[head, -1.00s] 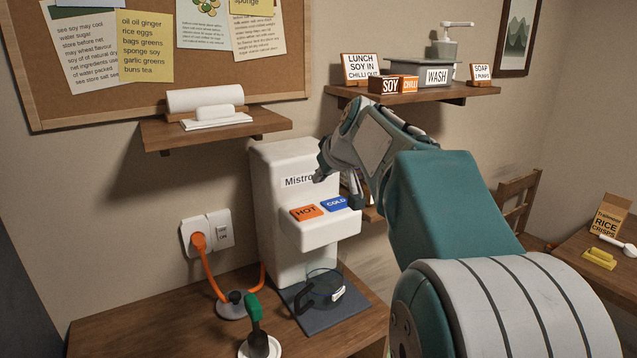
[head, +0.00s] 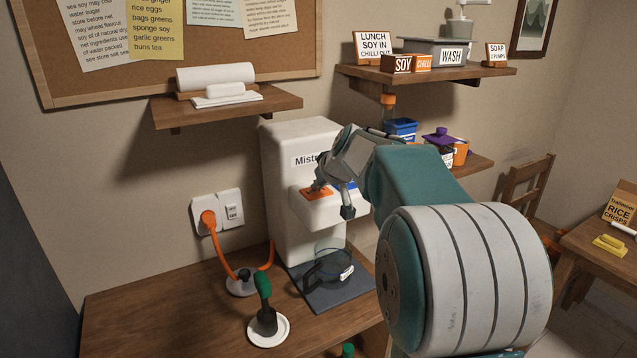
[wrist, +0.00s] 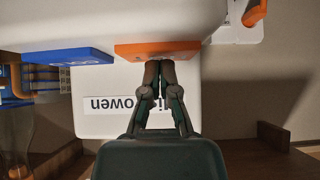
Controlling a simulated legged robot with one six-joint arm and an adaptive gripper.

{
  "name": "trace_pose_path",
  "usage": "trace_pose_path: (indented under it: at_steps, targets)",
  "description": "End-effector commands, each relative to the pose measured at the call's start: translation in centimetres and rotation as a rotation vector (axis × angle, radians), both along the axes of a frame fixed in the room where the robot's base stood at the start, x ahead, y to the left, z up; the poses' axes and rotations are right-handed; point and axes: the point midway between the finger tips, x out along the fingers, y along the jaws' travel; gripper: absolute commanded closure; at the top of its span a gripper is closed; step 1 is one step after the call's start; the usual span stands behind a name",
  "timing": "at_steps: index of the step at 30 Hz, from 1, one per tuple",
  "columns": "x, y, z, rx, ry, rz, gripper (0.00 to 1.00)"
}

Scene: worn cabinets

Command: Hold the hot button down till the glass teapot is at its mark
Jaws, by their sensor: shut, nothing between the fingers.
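The white dispenser (head: 290,160) stands against the wall. Its orange hot button (head: 316,194) is partly covered by my gripper (head: 318,188), which is shut and empty. In the wrist view the shut fingertips (wrist: 160,64) meet the edge of the orange button (wrist: 158,49); I cannot tell whether it is pressed down. The blue cold button (wrist: 68,56) is beside it, mostly hidden by my gripper in the head view. The glass teapot (head: 326,270), with a dark handle and a white tag, stands on the dark mat (head: 335,300) below the spout area. Its water level is not readable.
An orange plug (head: 208,220) and cord run from the wall socket to the counter. A green-handled brush (head: 265,310) stands on a white dish in front. A wooden shelf with a paper roll (head: 215,76) is above left; another shelf (head: 430,78) holds boxes above right.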

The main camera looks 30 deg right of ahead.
Motion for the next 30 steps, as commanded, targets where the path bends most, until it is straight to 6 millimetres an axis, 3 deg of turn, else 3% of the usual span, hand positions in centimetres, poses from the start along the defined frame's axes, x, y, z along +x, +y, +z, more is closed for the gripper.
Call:
trace_pose_path:
  at_steps: [9, 30]
  targets:
    - [-0.1, 0.0, -2.0, 0.001, 0.005, 0.001, 1.00]
    - [-0.1, 0.0, -2.5, 0.004, 0.017, 0.004, 1.00]
